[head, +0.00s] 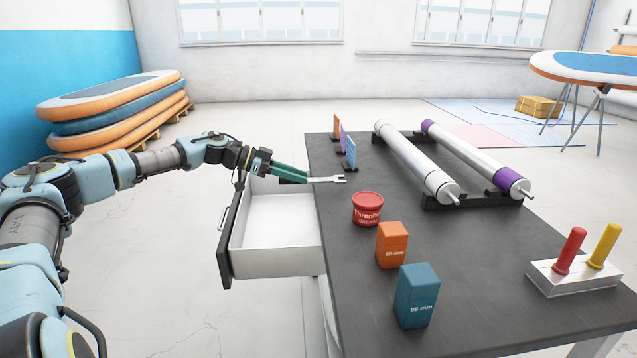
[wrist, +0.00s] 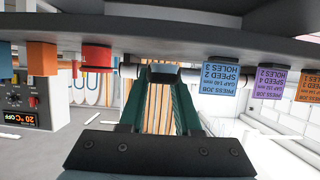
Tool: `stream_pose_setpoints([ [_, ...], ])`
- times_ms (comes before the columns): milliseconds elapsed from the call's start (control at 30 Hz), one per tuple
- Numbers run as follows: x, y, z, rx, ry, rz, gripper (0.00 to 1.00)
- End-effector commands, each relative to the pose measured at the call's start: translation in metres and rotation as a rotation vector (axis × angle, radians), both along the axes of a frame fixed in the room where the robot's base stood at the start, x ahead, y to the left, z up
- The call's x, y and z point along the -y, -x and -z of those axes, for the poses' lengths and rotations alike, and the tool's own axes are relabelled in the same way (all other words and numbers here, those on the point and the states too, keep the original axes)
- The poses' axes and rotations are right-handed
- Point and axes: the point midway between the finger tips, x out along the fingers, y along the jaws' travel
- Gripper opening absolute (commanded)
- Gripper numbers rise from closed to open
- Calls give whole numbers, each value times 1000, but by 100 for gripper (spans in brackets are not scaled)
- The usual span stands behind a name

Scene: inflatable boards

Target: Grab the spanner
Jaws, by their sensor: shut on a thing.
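The spanner (head: 328,180) shows its silver open-ended head over the left edge of the dark table in the head view. My gripper (head: 304,178), with green fingers, reaches in from the left and is shut on the spanner's other end, which the fingers mostly hide. The spanner lies about level; I cannot tell whether it touches the tabletop. In the wrist view the green fingertips (wrist: 161,84) close in on a dark piece, and the spanner is hard to make out there.
An open, empty white drawer (head: 275,222) sticks out below my gripper. On the table (head: 480,245) stand a red tub (head: 367,209), an orange box (head: 391,246), a blue box (head: 416,296), upright cards (head: 349,152), two rollers (head: 415,160) and a block with two pegs (head: 575,275).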

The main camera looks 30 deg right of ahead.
Motion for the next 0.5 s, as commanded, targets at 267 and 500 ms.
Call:
stream_pose_setpoints([
  [267, -14, -8, -7, -5, 0, 3, 0],
  [500, -20, -12, -10, -8, 0, 4, 0],
])
